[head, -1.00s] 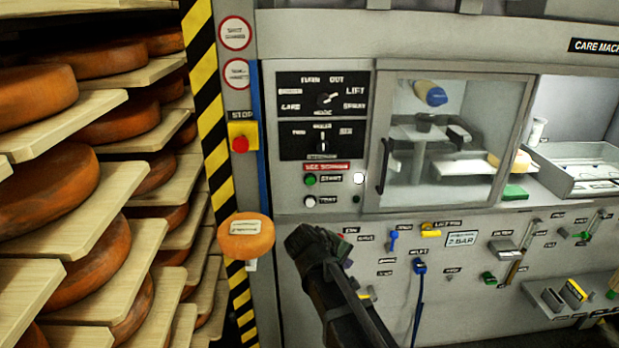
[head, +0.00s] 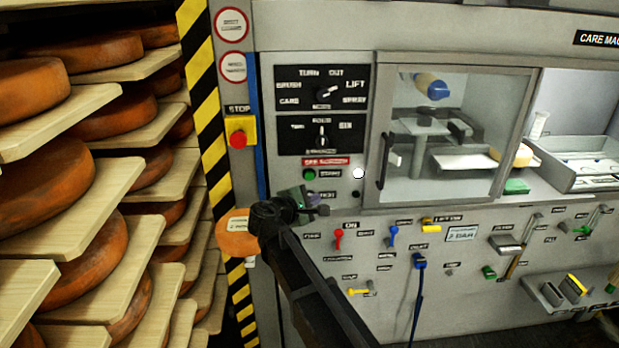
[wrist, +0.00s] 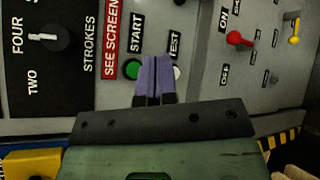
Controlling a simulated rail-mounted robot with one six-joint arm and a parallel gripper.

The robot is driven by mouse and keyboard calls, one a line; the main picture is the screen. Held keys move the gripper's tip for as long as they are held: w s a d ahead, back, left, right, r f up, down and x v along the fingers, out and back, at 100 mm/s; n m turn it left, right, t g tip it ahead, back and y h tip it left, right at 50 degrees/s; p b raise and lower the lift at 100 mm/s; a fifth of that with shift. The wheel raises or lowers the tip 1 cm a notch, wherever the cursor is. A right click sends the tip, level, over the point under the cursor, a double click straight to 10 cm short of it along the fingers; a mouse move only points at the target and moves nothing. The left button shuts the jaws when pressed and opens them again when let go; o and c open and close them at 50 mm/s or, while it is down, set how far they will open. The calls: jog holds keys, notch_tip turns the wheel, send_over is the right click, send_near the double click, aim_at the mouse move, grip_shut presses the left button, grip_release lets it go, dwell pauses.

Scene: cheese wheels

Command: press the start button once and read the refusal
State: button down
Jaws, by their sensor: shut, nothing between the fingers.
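The green START button (head: 309,174) is on the grey control panel, below a red SEE SCREEN label (head: 325,161). In the wrist view the START button (wrist: 132,69) shows just left of my fingertips, partly hidden along its edge. My gripper (wrist: 155,62) is shut and empty, its purple fingers together between START and the white TEST button (wrist: 179,72), which is also partly covered. In the head view my gripper (head: 306,197) is just below START. I cannot tell whether the fingers touch the panel. No readable refusal message shows.
A red STOP button (head: 238,139) on a yellow plate is left of the panel. Mode and strokes dials (head: 323,92) sit above the buttons. A glass-doored chamber (head: 450,130) is at right. Cheese shelves (head: 75,178) fill the left. An orange cheese-like object (head: 232,240) is partly behind my arm.

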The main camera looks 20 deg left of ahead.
aim_at(310, 180)
jog(key=w+a, duration=0.1)
jog(key=w, duration=0.1)
jog(key=w+a, duration=0.1)
jog(key=w, duration=0.2)
jog(key=w+a, duration=0.1)
jog(key=w, duration=0.1)
jog(key=shift+w+a, duration=0.15)
jog(key=shift+w, duration=0.2)
dwell(1.6)
jog(key=shift+w+a, duration=0.15)
jog(key=shift+w, duration=0.2)
jog(key=shift+w+a, duration=0.2)
jog(key=shift+w, duration=0.2)
dwell(0.5)
jog(key=shift+s, duration=0.15)
jog(key=shift+s+d, duration=0.35)
jog(key=shift+s, duration=0.3)
jog(key=s, duration=0.1)
jog(key=s+d, duration=0.1)
jog(key=s, duration=0.1)
jog(key=s+d, duration=0.1)
jog(key=shift+s, duration=0.3)
